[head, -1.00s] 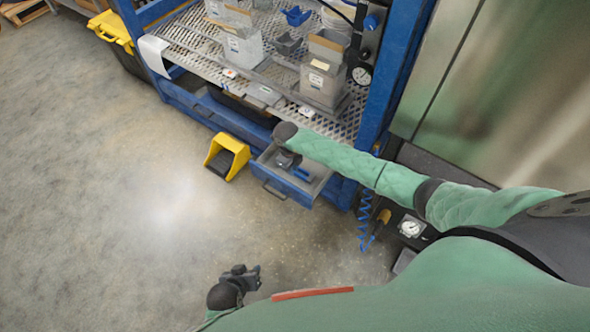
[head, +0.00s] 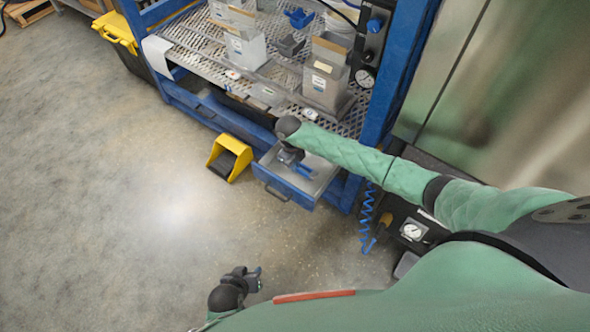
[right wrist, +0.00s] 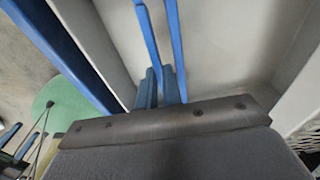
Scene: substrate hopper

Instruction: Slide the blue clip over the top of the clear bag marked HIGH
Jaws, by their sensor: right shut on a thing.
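The blue clip (head: 303,171) is in the open blue drawer; in the right wrist view it shows as long blue strips (right wrist: 174,40). My right gripper (right wrist: 159,90) reaches down into the drawer and is shut on the clip. Pale bags with labels stand on the mesh shelf: one at the front right (head: 324,85) and another further left (head: 245,50). Their labels are too small to read, so I cannot tell which is marked HIGH. My left gripper (head: 256,276) hangs over the floor, far from the bags; its jaw opening is unclear.
The drawer (head: 270,183) sticks out below the shelf (head: 195,50) of a blue frame. A yellow foot pedal (head: 229,157) stands on the floor left of it. A small blue scoop-like tray (head: 299,17) lies further back.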

